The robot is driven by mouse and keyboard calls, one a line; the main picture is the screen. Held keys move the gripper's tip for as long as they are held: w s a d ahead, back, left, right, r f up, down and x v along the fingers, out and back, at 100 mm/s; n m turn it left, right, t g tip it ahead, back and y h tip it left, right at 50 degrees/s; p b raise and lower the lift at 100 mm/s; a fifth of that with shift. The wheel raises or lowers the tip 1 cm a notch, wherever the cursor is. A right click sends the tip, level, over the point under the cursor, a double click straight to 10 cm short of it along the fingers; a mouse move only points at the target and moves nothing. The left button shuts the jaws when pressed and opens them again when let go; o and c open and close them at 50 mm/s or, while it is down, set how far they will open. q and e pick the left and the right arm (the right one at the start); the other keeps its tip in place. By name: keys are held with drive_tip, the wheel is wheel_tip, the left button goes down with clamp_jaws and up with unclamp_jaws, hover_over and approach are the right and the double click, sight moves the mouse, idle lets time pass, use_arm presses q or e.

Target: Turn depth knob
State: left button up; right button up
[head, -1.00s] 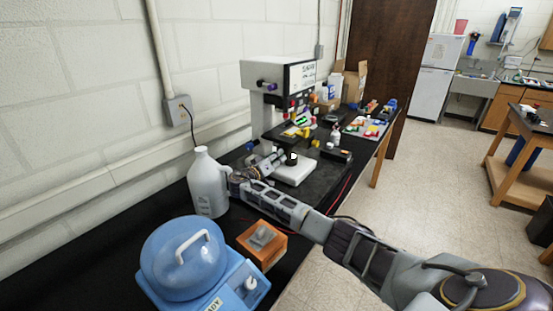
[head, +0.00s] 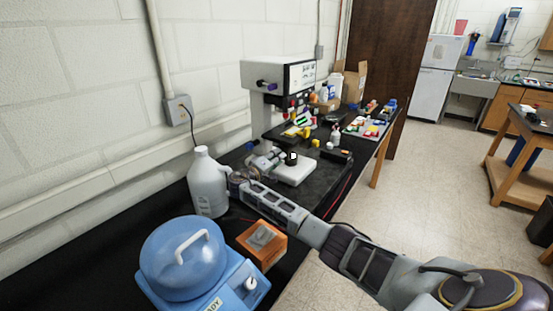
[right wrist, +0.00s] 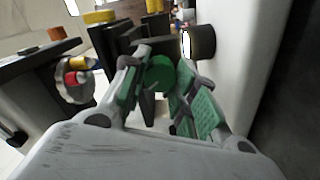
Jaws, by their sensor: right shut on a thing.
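The grey machine (head: 287,76) with a display stands on the black bench by the wall. In the right wrist view my right gripper's green-padded fingers are shut on a green round knob (right wrist: 161,74), whose edges the fingers partly cover. A dark round knob (right wrist: 200,42) on a pale surface shows just beyond the right finger. The held knob is hidden in the head view. My left gripper is out of view.
A white jug (head: 208,186) stands close to my right wrist. A blue round-lidded device (head: 184,257) and an orange box (head: 262,244) are nearer on the bench. Coloured small items (head: 366,128) lie on a tray behind. The floor to the right is open.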

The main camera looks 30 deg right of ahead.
drive_tip(key=n, duration=0.2)
drive_tip(key=n+p, duration=0.1)
drive_tip(key=n, duration=0.1)
drive_tip(key=shift+r+n, duration=0.2)
drive_tip(key=shift+n, duration=0.1)
drive_tip(key=shift+c, duration=0.2)
drive_tip(key=shift+w, duration=0.1)
drive_tip(key=o, duration=1.1)
drive_tip(key=shift+w+f+n, duration=0.1)
drive_tip(key=shift+n, duration=0.2)
drive_tip(key=shift+c, duration=0.2)
drive_tip(key=shift+a, duration=0.1)
drive_tip(key=v, duration=0.7)
drive_tip(key=shift+a, duration=0.25)
